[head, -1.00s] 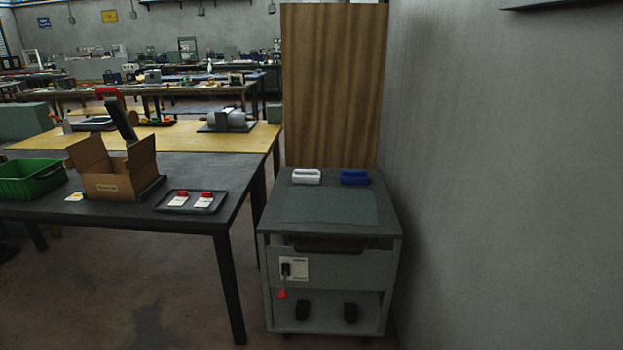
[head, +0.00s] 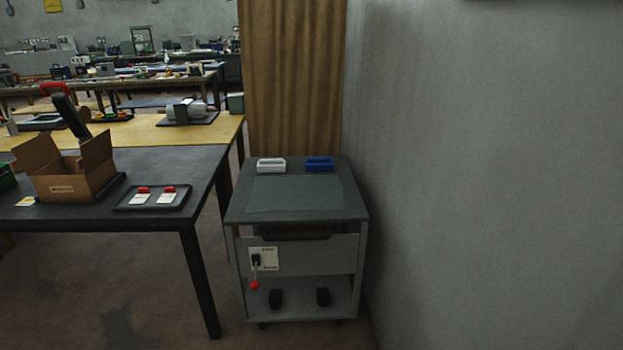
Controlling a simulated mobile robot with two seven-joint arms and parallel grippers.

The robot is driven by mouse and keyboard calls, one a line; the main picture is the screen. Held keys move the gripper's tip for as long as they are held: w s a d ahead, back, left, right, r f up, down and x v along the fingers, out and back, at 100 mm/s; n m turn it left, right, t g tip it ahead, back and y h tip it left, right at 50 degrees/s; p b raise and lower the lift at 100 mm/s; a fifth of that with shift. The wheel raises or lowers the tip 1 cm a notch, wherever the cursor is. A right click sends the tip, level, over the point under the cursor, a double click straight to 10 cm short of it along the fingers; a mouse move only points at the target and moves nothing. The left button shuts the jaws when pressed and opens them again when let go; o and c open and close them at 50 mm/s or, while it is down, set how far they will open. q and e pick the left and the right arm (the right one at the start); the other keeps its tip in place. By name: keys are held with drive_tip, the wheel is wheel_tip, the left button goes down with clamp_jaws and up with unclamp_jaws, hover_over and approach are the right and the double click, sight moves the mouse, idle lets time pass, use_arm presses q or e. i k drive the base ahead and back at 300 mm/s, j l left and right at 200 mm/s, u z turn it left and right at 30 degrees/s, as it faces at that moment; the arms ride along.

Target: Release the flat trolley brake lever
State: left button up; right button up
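The trolley (head: 340,262) is a grey cabinet on casters with a flat dark top, standing against the wall at the centre of the head view. The brake lever (head: 255,284) is on its front at the left; it has a red tip and hangs down from a dark pivot on a white label plate (head: 270,259). The small print on the plate is too small to read. Neither of my grippers is in view.
A white block (head: 271,164) and a blue block (head: 319,164) sit on the trolley's back edge. A dark table (head: 150,232) with a cardboard box (head: 62,186) and a black tray (head: 130,206) stands left. A grey wall (head: 480,180) closes the right. Floor in front is clear.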

sight(255, 286)
drive_tip(key=i+j+u, duration=0.2)
drive_tip(key=i, duration=0.25)
drive_tip(key=i+j+u, duration=0.15)
drive_tip(key=i, duration=0.35)
drive_tip(key=i+j+u, duration=0.2)
drive_tip(key=i, duration=0.25)
